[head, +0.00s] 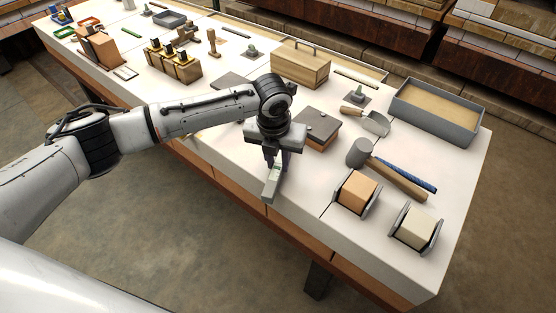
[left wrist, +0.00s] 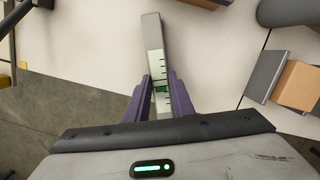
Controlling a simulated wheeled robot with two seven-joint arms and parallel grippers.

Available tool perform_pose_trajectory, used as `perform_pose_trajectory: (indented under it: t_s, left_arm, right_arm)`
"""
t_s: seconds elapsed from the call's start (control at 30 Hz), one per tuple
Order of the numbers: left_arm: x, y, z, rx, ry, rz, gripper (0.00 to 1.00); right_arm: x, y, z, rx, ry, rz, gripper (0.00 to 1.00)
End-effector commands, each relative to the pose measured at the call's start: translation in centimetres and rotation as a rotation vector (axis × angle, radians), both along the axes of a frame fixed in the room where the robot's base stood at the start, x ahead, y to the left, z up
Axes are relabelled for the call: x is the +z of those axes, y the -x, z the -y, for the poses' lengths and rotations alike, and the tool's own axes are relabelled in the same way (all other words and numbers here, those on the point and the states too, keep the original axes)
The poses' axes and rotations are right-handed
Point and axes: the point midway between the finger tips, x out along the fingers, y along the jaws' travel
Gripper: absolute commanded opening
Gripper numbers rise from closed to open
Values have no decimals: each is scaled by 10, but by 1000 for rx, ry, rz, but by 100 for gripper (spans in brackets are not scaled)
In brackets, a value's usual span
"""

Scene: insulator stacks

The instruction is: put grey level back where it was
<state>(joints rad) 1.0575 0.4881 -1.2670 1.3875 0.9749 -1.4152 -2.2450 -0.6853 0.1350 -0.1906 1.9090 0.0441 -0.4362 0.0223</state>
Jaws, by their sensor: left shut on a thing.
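The grey level (head: 270,184) is a short grey bar with a green vial at its middle, seen clearly in the left wrist view (left wrist: 153,47). My left gripper (head: 276,158) is shut on it around the vial; its two purple fingers show in the left wrist view (left wrist: 161,95). In the head view the level hangs near the front edge of the white table (head: 300,208), tilted toward the viewer. I cannot tell whether it touches the tabletop. My right gripper is not in view.
Right of the level are a mallet (head: 360,153), an orange block in a holder (head: 357,191) and a cream block (head: 416,228). A wooden toolbox (head: 300,68) and a sand tray (head: 435,108) are farther back. Bare tabletop lies around the level.

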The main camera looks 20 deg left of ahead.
Motion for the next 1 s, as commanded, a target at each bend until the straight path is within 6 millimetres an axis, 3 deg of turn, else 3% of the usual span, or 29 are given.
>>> perform_pose_trajectory:
  t_s: [0.3, 0.33, 0.43, 0.77, 1.0]
  left_arm:
    - [-1, -1, 0, 0, 1, 2, 0]
    - [-2, 0, 0, 0, 1, 1, 23]
    - [-2, 0, 0, 0, 1, 1, 40]
    - [0, -1, 0, 0, 1, 2, 40]
    - [34, 5, 0, 0, 2, 4, 40]
  right_arm:
    - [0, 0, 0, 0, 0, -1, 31]
    - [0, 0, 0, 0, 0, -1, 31]
    - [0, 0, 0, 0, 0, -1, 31]
    - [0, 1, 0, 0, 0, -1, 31]
    - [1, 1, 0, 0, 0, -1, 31]
